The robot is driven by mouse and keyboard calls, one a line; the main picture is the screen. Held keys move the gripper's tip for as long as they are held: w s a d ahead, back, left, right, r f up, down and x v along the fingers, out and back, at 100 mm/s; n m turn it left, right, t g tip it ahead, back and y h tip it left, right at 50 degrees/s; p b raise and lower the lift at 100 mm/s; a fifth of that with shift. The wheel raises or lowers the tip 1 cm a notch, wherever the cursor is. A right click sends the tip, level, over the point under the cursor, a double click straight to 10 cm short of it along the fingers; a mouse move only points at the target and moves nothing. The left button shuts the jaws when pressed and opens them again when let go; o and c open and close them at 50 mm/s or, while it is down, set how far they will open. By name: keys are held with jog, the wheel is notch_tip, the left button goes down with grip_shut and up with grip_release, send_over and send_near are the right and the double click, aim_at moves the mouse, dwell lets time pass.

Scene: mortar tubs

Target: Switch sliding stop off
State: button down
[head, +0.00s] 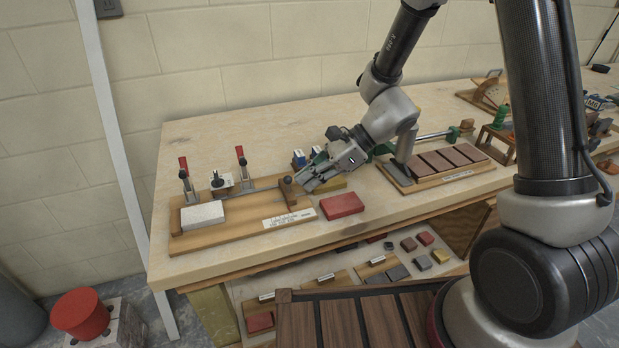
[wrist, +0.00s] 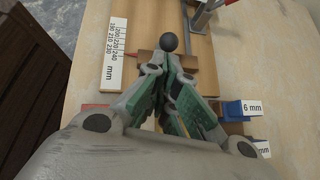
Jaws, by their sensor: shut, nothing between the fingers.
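The sliding stop (head: 288,198) is a brown wooden block with a dark round knob (head: 287,180) on top, near the right end of a wooden jig board (head: 240,232). In the wrist view the stop (wrist: 203,62) lies across the board beyond my fingertips, and its black knob (wrist: 168,43) stands upright just ahead of them. My gripper (head: 303,183) is shut and empty, just right of the stop in the head view. In the wrist view the fingers (wrist: 166,75) come together close to the knob; I cannot tell whether they touch it. They hide part of the stop.
A scale strip (head: 289,219) lies along the jig's front edge. A pale block (head: 203,216) and red-handled clamps (head: 242,157) stand at its left. A red block (head: 341,205) lies right of the jig; blue labelled blocks (head: 299,158) are behind. A tray of brown bars (head: 447,160) stands farther right.

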aim_at(287, 195)
jog(key=shift+s+a, duration=0.25)
jog(key=shift+a, duration=0.65)
jog(key=shift+s+a, duration=0.3)
jog(key=shift+a, duration=0.55)
jog(key=shift+s+a, duration=0.25)
jog(key=shift+a, duration=0.65)
